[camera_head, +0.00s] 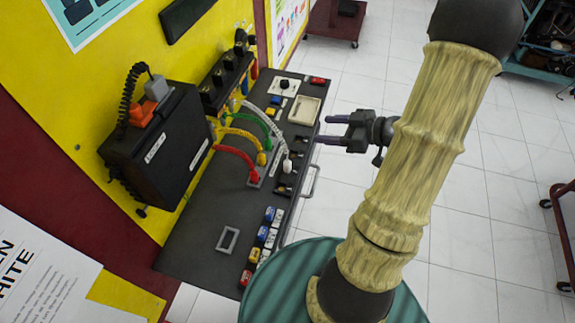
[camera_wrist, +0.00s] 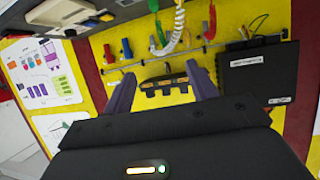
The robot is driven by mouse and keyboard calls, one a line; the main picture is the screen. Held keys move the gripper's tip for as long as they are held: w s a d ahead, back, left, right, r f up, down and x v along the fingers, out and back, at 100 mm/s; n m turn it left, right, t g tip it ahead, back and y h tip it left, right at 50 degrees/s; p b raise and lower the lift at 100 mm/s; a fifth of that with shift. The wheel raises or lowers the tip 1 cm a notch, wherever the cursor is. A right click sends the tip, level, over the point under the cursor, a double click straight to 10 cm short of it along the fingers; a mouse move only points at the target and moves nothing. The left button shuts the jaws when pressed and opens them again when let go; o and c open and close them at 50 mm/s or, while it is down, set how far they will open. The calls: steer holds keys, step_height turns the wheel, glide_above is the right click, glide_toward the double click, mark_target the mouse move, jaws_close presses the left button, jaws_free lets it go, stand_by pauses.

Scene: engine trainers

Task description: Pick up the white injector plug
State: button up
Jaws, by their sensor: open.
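The white injector plug (camera_head: 287,165) stands on the dark console top at the end of a white coiled cable. In the wrist view the white coiled cable (camera_wrist: 178,32) runs up to the top edge, and I cannot make out the plug's end there. My gripper (camera_head: 325,129) is open and empty, with its two purple-grey fingers apart, pointing left just beyond the console's right edge. It is to the upper right of the white plug and not touching it. The wrist view shows both fingers (camera_wrist: 162,84) with nothing between them.
Green (camera_head: 268,143), yellow (camera_head: 261,158) and red (camera_head: 255,178) plugs with coiled cables stand close left of the white one. A black box (camera_head: 160,150) is mounted on the yellow panel. A handle (camera_head: 311,180) lines the console edge. Tiled floor right is mostly clear.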

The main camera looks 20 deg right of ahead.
steer(key=shift+c, duration=1.1)
steer(key=w+a+r+m+h, duration=0.1)
steer(key=w+m+h, duration=0.3)
steer(key=w+h, duration=0.3)
steer(key=s+a+m+g+h, duration=0.2)
steer(key=s+a+m+g, duration=0.3)
steer(key=s+a, duration=0.7)
steer(key=s+g, duration=0.1)
steer(key=s, duration=0.2)
steer(key=shift+g, duration=0.4)
steer(key=shift+r, duration=0.1)
steer(key=shift+c, duration=0.2)
